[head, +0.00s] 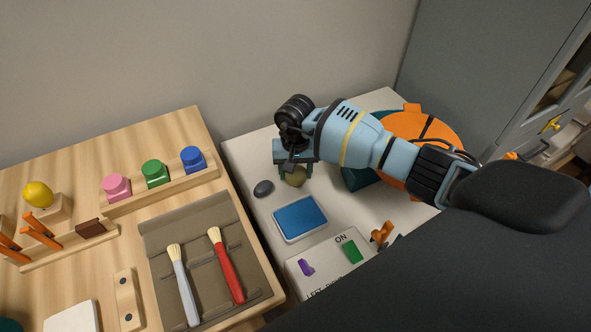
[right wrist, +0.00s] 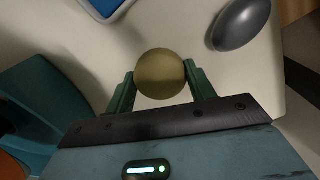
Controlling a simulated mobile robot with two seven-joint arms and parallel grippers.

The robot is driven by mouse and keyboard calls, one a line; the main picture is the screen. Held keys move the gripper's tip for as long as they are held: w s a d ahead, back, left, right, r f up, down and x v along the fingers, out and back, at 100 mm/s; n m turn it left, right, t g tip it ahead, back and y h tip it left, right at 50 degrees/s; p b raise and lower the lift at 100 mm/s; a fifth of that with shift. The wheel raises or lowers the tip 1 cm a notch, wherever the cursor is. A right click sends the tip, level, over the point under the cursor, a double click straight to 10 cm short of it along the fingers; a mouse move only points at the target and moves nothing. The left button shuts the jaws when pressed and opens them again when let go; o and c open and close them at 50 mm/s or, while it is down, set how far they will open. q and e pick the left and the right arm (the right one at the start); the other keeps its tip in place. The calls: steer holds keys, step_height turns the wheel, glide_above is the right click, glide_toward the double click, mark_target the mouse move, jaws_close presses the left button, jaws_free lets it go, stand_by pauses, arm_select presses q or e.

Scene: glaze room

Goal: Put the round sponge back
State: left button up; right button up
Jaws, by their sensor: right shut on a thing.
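The round sponge (head: 296,177), a dull olive-yellow ball, is between the fingertips of my right gripper (head: 292,168). In the right wrist view the sponge (right wrist: 160,74) sits between the two green fingers of the gripper (right wrist: 160,80), which is shut on it. The ball shows over the pale tabletop (head: 240,160), near its left part. I cannot tell whether it touches the surface. My left gripper is not in view.
A dark grey egg-shaped stone (head: 263,188) and a blue-topped tray (head: 300,217) are close to the gripper. A teal and orange round thing (head: 425,130) lies right. The wooden table (head: 75,150) at left holds coloured knobs (head: 155,173), brushes (head: 226,265) and a yellow ball (head: 37,194).

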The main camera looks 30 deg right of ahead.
mark_target(295, 172)
steer(key=o, duration=0.9)
step_height(295, 172, up, 12)
steer(key=shift+r+p, duration=0.1)
steer(key=shift+p, duration=0.2)
